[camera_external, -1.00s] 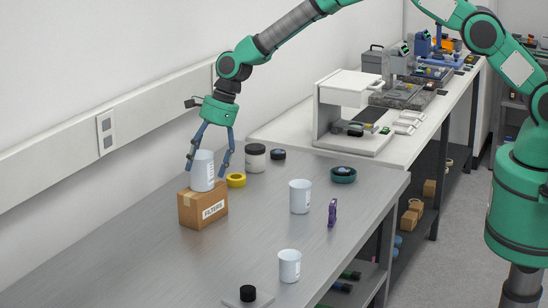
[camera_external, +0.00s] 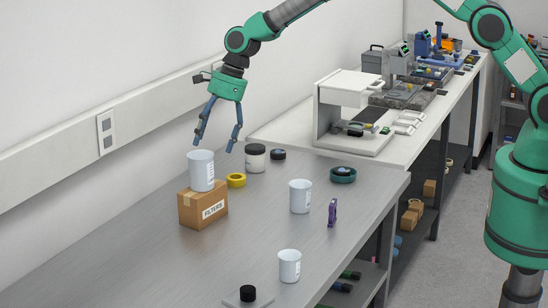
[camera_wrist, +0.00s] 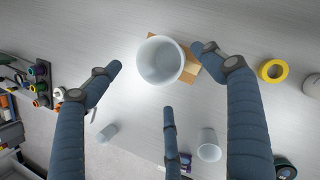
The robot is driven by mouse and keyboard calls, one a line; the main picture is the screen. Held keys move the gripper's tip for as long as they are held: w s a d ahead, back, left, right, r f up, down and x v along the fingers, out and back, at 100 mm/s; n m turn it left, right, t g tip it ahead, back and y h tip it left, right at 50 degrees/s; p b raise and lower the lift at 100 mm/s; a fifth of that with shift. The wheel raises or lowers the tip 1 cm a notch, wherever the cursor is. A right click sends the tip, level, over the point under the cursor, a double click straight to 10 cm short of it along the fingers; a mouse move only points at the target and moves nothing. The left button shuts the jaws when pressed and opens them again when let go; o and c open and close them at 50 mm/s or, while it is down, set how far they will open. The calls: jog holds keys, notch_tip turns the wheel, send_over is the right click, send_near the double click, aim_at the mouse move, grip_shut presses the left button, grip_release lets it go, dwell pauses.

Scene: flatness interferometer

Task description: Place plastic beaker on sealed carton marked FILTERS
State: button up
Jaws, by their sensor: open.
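A pale plastic beaker (camera_external: 201,171) stands upright on top of the brown sealed carton marked FILTERS (camera_external: 190,210) on the grey bench. In the wrist view I look down into the open mouth of this beaker (camera_wrist: 160,62), with part of the carton (camera_wrist: 188,66) showing beside it. My gripper (camera_external: 214,147) is open and empty, above and slightly right of the beaker and apart from it. Its blue fingers also show spread in the wrist view (camera_wrist: 160,85).
Two similar beakers stand on the bench, one at the middle right (camera_external: 300,197) and one at the front (camera_external: 289,266). Yellow tape (camera_external: 236,180), a lidded jar (camera_external: 255,158), a purple item (camera_external: 332,213) and a teal dish (camera_external: 343,174) are nearby. The bench left of the carton is clear.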

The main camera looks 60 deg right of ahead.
jog(key=shift+v, duration=2.45)
jog(key=shift+r, duration=0.1)
jog(key=s+d+r+n+t, duration=0.1)
jog(key=s+d+r+n, duration=0.35)
jog(key=s+r, duration=0.4)
jog(key=s+d+r+n+h, duration=0.1)
jog(key=s+d+r+n, duration=0.3)
jog(key=s+d+r, duration=0.35)
jog(key=s+d+r+n+t, duration=0.1)
jog(key=s+d+r+n, duration=0.3)
jog(key=s+r, duration=0.55)
jog(key=s+d+n+h, duration=0.1)
jog(key=s+d+n, duration=0.3)
jog(key=s, duration=0.7)
jog(key=s+d+n, duration=0.4)
jog(key=s, duration=0.7)
jog(key=s+d+n+t+h, duration=0.1)
jog(key=s+d+n, duration=0.2)
jog(key=s, duration=0.8)
jog(key=shift+s+d+n+h, duration=0.3)
jog(key=shift+d+n, duration=0.1)
jog(key=shift+n, duration=0.35)
